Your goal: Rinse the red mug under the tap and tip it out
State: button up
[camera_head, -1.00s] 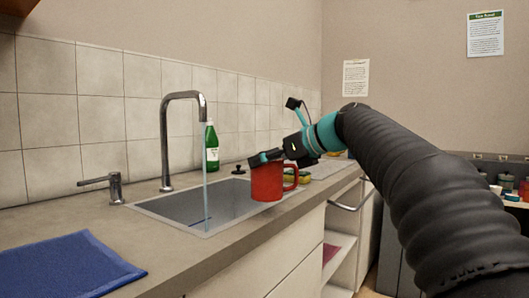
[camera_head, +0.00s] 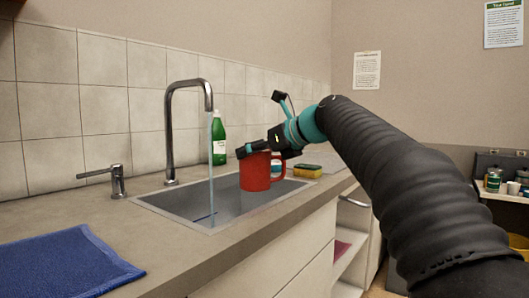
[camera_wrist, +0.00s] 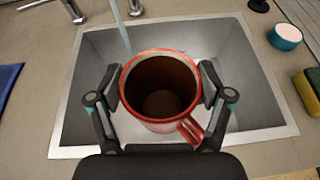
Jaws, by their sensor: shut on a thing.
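The red mug (camera_head: 256,172) is upright over the sink (camera_head: 170,199), to the right of the running water. In the wrist view the mug (camera_wrist: 144,112) shows from above, its inside dark brown and its handle toward the lower right. My gripper (camera_head: 258,148) is shut on the mug, with one finger on each side of its rim (camera_wrist: 161,87). The tap (camera_head: 172,125) stands behind the sink, and a thin stream of water (camera_head: 211,160) falls from its spout into the basin. In the wrist view the stream (camera_wrist: 121,28) falls just beyond the mug, to the upper left.
A lever (camera_head: 116,180) stands left of the tap. A green bottle (camera_head: 219,138) stands behind the sink. A yellow and green sponge (camera_head: 307,171) and a small teal and white pot (camera_wrist: 285,36) are on the right. A blue cloth (camera_head: 65,268) lies at the front left.

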jog(key=shift+w+a+f+b, duration=0.15)
jog(key=shift+w+a+f, duration=0.2)
jog(key=shift+a, duration=0.5)
jog(key=shift+w+a+f+b, duration=0.15)
jog(key=shift+w+a, duration=0.3)
jog(key=shift+a, duration=0.35)
jog(key=w+a+p, duration=0.1)
jog(key=a+p, duration=0.3)
jog(key=a, duration=0.4)
jog(key=shift+r+p, duration=0.15)
jog(key=shift+p, duration=0.2)
jog(key=shift+w, duration=0.15)
dwell(0.4)
jog(key=w+d+p, duration=0.1)
jog(key=w+d, duration=0.5)
dwell(0.9)
